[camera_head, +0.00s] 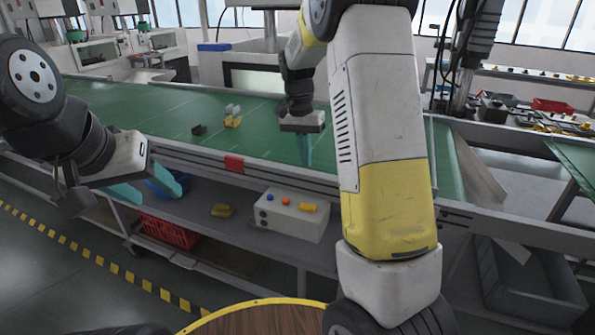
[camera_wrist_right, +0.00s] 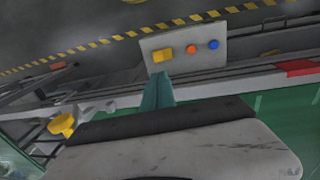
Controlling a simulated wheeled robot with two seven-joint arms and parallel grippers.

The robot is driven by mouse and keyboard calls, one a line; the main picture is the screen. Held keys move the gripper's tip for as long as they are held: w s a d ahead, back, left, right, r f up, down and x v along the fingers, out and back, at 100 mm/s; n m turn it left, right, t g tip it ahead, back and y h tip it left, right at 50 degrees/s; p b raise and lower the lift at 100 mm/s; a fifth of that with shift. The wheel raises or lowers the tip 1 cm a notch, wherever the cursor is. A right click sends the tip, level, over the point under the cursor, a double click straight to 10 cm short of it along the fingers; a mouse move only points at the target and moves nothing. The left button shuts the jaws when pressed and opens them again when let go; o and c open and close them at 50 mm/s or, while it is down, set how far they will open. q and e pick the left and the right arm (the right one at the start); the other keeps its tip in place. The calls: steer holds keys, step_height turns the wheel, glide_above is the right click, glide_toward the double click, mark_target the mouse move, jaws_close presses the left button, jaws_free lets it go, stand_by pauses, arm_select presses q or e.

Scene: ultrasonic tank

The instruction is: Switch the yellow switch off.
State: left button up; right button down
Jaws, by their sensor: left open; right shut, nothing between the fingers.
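The yellow switch (camera_head: 308,207) sits at the right end of the top of a pale control box (camera_head: 290,226), beside an orange-red button (camera_head: 285,201) and a blue button (camera_head: 270,197). In the right wrist view the yellow switch (camera_wrist_right: 162,54) shows beyond my fingertips. My right gripper (camera_head: 304,152) is shut and empty, fingers pointing down over the green conveyor, above and behind the box, apart from the switch. Its teal fingers (camera_wrist_right: 158,92) are together in the wrist view. My left gripper (camera_head: 152,188) is open and empty, left of the box. Whether the switch is on or off cannot be told.
The conveyor's front rail, with a red block (camera_head: 234,163), runs behind the box. A yellow piece (camera_head: 221,210) lies on the shelf left of it. Small blocks (camera_head: 232,122) lie on the belt.

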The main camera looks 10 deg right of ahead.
mark_target(312, 206)
steer(key=shift+r, duration=0.1)
stand_by(0.3)
steer(key=f, duration=0.4)
steer(key=d+f, duration=0.1)
steer(key=f, duration=0.4)
steer(key=s+f, duration=0.1)
steer(key=f, duration=0.4)
steer(key=shift+d, duration=0.3)
steer(key=shift+s, duration=0.1)
steer(key=shift+s+d+f+y, duration=0.2)
steer(key=shift+d+f+y, duration=0.05)
steer(key=shift+f+y, duration=0.05)
steer(key=shift+a+f, duration=0.1)
steer(key=shift+f, duration=0.1)
steer(key=shift+s, duration=0.1)
steer(key=shift+a, duration=0.1)
